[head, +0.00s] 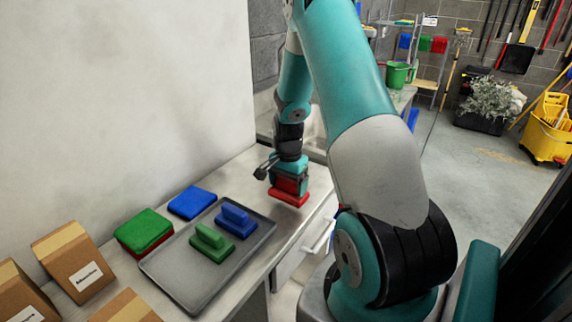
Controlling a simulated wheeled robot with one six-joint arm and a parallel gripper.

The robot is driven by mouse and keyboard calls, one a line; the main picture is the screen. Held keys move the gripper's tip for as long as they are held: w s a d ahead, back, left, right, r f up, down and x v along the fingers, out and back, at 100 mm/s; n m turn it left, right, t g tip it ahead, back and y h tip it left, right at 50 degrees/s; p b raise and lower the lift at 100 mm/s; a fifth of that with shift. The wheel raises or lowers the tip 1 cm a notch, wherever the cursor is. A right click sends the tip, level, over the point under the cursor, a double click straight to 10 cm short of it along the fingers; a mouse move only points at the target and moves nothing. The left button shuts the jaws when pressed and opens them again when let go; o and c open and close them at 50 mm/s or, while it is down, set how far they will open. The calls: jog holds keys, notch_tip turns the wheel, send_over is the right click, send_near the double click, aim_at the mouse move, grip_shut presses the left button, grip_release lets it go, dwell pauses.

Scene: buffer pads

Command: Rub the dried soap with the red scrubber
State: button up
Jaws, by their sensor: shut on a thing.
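My gripper (288,182) points straight down over the counter, beyond the far right corner of the grey tray. It is shut on the red scrubber (290,197), whose flat red base shows below the jaws. The scrubber is at or very near the counter surface; I cannot tell whether it touches. I cannot make out any dried soap; the scrubber and gripper hide the spot beneath them.
A grey tray (178,277) holds a green scrubber (211,242) and a blue scrubber (236,220). Green and red pads (145,231) and blue pads (191,202) lie beside it. Cardboard boxes (72,262) stand at the near left. A sink (313,140) lies behind the gripper.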

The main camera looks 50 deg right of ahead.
jog(key=shift+r+p, duration=1.65)
jog(key=shift+r, duration=0.8)
